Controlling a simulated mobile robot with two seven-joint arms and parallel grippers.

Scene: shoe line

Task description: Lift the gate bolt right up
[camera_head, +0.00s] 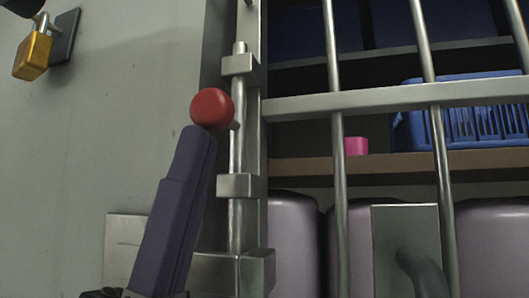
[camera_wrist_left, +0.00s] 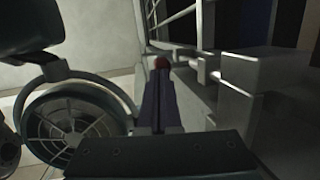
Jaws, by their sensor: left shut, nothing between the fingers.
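The gate bolt (camera_head: 238,150) is an upright metal rod on the gate's edge, running through two brackets. Its red ball knob (camera_head: 212,108) sticks out to the left, a little below the upper bracket. The rod's lower part goes down into a metal block (camera_head: 238,272). My left gripper (camera_head: 203,130) is shut and empty, with its fingertips directly under the red knob in the picture, touching or very close to it. In the left wrist view the red knob (camera_wrist_left: 162,63) shows just beyond the closed fingertips (camera_wrist_left: 158,82). My right gripper is not in view.
A brass padlock (camera_head: 33,55) hangs on the wall at the upper left. Gate bars (camera_head: 339,180) stand at the right, with a plate and handle (camera_head: 405,240). Behind them are a blue basket (camera_head: 465,112) and a pink block (camera_head: 356,145) on a shelf.

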